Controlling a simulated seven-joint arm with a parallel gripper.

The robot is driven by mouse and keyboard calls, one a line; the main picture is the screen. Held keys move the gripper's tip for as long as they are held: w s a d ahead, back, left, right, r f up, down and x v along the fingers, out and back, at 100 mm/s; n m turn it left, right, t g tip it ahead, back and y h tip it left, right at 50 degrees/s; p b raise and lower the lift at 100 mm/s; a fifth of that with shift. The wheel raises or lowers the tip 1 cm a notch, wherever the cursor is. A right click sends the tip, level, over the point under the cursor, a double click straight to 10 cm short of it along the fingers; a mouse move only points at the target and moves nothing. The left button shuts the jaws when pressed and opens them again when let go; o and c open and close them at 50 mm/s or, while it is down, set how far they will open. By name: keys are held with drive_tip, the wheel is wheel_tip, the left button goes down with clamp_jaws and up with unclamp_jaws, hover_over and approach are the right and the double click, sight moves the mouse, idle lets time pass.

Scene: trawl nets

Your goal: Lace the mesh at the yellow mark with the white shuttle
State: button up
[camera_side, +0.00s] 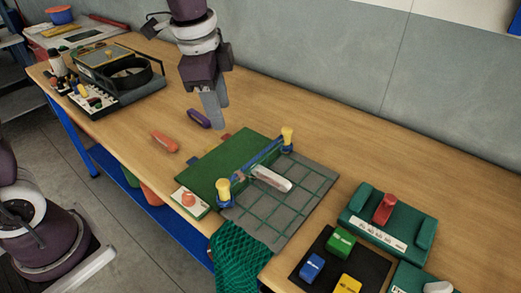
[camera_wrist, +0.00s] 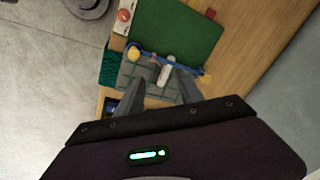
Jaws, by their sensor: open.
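The white shuttle (camera_side: 271,179) lies on a grey board (camera_side: 300,222) strung with green mesh. It also shows in the wrist view (camera_wrist: 165,74), between and beyond my fingertips. A blue bar (camera_side: 258,157) runs between two yellow-topped posts (camera_side: 223,189) (camera_side: 287,136) along the edge of a green panel (camera_side: 213,171). My gripper (camera_side: 217,117) is open and empty, raised above the table behind the panel, apart from the shuttle. Its two fingers show in the wrist view (camera_wrist: 160,78). I cannot clearly make out the yellow mark on the mesh.
An orange shuttle (camera_side: 164,141) and a purple shuttle (camera_side: 199,118) lie behind the panel. Green netting (camera_side: 237,262) hangs over the table's front edge. A green holder with a red item (camera_side: 384,208) and a dark tray with coloured blocks (camera_side: 315,243) stand at right.

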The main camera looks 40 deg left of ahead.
sight(267, 172)
drive_tip(key=w+d+f+m, duration=0.1)
drive_tip(key=w+f+m, duration=0.1)
drive_tip(key=w+f, duration=0.1)
drive_tip(key=w+d+f+m+g, duration=0.1)
drive_tip(key=w+f+m, duration=0.1)
drive_tip(key=f, duration=0.3)
drive_tip(key=w+d+f+m+g, duration=0.1)
drive_tip(key=w+f+m, duration=0.1)
drive_tip(key=w+f, duration=0.1)
drive_tip(key=shift+w+d+f, duration=0.2)
drive_tip(key=shift+f, duration=0.2)
drive_tip(key=shift+w+d+f, duration=0.15)
drive_tip(key=shift+d+f, duration=0.05)
drive_tip(key=shift+f, duration=0.2)
drive_tip(key=shift+m, duration=0.6)
drive_tip(key=f, duration=0.9)
drive_tip(key=shift+w+d+f, duration=0.2)
drive_tip(key=shift+w+d, duration=0.05)
drive_tip(key=shift+w, duration=0.1)
clamp_jaws()
